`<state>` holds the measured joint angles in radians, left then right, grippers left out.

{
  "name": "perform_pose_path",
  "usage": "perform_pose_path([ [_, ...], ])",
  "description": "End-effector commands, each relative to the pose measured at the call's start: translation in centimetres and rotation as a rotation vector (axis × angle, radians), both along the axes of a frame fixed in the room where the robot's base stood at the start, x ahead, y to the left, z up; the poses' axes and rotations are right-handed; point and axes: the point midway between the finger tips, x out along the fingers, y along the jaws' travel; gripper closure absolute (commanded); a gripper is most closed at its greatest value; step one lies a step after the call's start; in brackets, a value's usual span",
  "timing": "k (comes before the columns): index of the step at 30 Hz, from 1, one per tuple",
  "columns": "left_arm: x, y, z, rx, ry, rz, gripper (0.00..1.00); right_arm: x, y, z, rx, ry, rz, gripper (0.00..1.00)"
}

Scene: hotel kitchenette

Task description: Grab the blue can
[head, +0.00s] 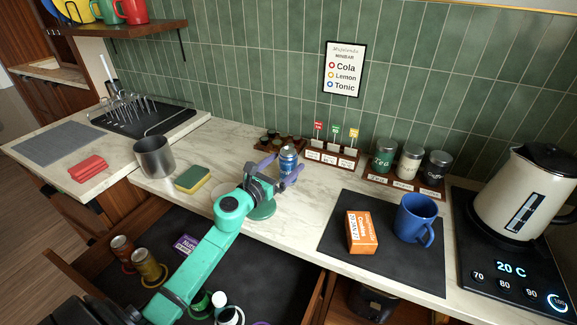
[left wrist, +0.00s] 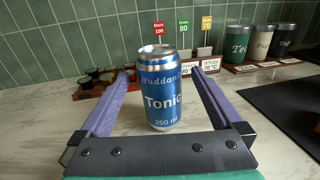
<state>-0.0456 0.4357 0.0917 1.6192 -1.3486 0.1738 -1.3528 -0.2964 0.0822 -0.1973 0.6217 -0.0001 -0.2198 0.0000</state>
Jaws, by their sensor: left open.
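The blue can (head: 288,158), labelled Tonic in the left wrist view (left wrist: 163,92), stands upright on the marble counter below the tiled wall. My left gripper (head: 282,170) is open, its two purple fingers reaching forward on either side of the can. In the left wrist view the can stands between the fingers, with a visible gap to each. The can's lower part is partly hidden by the gripper in the head view. My right gripper is not in view.
A wooden rack with small coloured signs (head: 328,157) stands just behind the can. Tea and other canisters (head: 410,162) are right of it. A sponge (head: 193,178) and metal pot (head: 154,157) are left. An orange box (head: 361,232) and blue mug (head: 415,218) occupy the dark mat. An open drawer (head: 265,275) lies below my arm.

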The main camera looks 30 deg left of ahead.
Motion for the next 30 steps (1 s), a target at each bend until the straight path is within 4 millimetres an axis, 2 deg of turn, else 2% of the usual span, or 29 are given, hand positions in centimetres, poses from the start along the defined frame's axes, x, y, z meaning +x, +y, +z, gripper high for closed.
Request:
perform_pose_path([
  [2,0.0,0.0,0.0,0.0,0.0,0.0,0.0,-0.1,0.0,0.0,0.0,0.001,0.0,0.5],
  [3,0.0,0.0,0.0,0.0,0.0,0.0,0.15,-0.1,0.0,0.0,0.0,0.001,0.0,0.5],
  [5,0.0,0.0,0.0,0.0,0.0,0.0,0.38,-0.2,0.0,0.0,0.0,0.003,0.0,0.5],
  [9,-0.1,0.0,0.0,-0.001,0.0,0.0,0.92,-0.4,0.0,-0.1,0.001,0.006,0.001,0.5],
  [10,-0.1,0.0,0.0,-0.001,0.0,0.0,1.0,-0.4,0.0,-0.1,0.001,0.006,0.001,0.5],
  [17,-0.1,0.0,0.2,0.0,-0.002,0.001,1.0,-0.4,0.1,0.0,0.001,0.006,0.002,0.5],
  [22,0.0,0.1,1.7,0.003,-0.002,0.001,1.0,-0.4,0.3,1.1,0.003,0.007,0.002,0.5],
  [26,0.0,0.1,5.3,0.009,-0.003,-0.001,1.0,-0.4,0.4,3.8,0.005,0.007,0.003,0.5],
  [30,0.0,0.1,11.6,0.011,-0.002,-0.002,1.0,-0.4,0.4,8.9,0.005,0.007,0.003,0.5],
])
